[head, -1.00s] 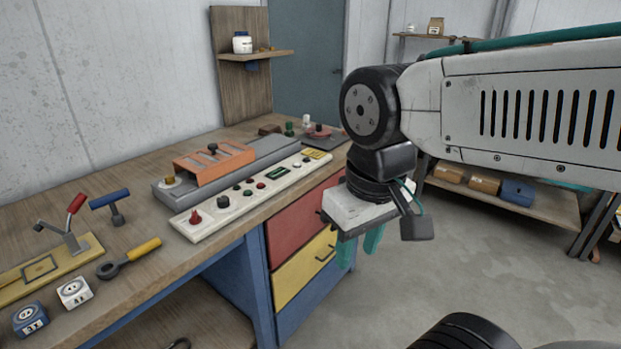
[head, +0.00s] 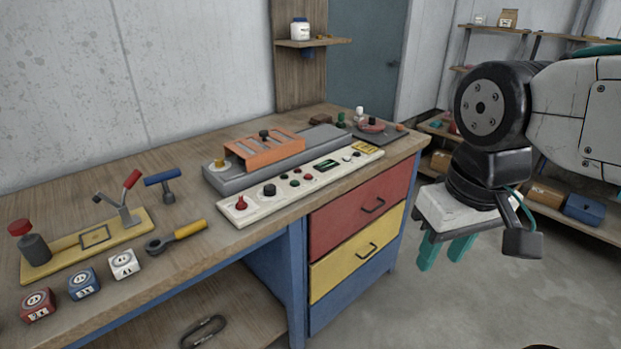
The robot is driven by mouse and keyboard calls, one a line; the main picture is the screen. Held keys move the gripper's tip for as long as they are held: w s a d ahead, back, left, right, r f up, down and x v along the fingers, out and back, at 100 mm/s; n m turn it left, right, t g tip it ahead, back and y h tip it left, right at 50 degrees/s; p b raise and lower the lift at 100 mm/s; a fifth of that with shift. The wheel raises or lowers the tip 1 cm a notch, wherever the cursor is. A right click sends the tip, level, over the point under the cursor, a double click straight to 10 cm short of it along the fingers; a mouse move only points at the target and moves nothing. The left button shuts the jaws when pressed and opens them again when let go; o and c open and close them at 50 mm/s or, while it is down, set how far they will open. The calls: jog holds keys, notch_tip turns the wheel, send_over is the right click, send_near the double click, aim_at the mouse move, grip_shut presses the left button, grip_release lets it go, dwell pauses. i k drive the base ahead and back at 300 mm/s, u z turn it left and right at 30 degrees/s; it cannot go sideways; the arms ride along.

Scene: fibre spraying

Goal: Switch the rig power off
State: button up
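A long cream control panel (head: 298,184) lies along the front of the wooden bench. It carries a red pointed knob (head: 241,203) at its left end, a black knob (head: 269,190), several small buttons, a dark display (head: 326,165) and a yellow label (head: 366,148) at its right end. Which control is the rig power cannot be told at this size. My gripper (head: 442,254) hangs to the right of the bench, over the floor and apart from the panel. Its two teal fingers point down, spread apart, with nothing between them.
Behind the panel stands a grey rig with an orange carriage (head: 264,148). To its left lie a blue-handled tool (head: 163,183), a yellow-handled wrench (head: 178,236), a toggle clamp on a yellow plate (head: 92,236) and dial blocks (head: 123,264). Drawers (head: 360,210) form the bench's front.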

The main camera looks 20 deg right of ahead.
aim_at(242, 204)
jog(key=k, duration=0.6)
jog(key=z, duration=0.25)
jog(key=i, duration=1.55)
jog(key=u, duration=0.6)
